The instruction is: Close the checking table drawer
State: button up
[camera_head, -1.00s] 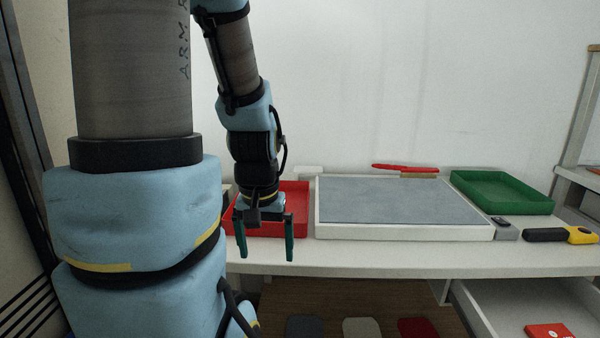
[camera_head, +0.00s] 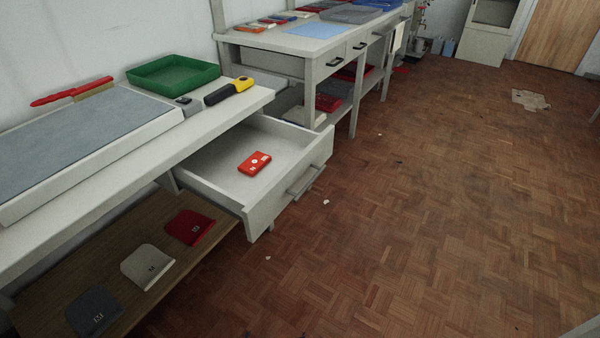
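The checking table (camera_head: 78,221) stands at the left. Its white drawer (camera_head: 290,137) is pulled well out from under the right end of the tabletop. A bar handle (camera_head: 306,182) is on the drawer's front face. A small red box (camera_head: 254,163) with white marks lies inside on the drawer floor. My gripper is outside the present view, so its state and its place relative to the drawer are hidden.
On the tabletop are a grey padded board (camera_head: 70,135), a green tray (camera_head: 172,76) and a yellow-black tool (camera_head: 229,91). A lower shelf (camera_head: 55,292) holds several flat pieces. A second table (camera_head: 285,42) stands just beyond the drawer. The parquet floor (camera_head: 430,210) is largely clear.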

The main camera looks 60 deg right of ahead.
aim_at(298, 152)
jog(key=k+l+z, duration=0.1)
jog(key=z, duration=0.9)
jog(key=j+z, duration=0.1)
jog(key=z, duration=0.2)
jog(key=j+z, duration=0.25)
jog(key=k+l, duration=0.05)
jog(key=l, duration=0.1)
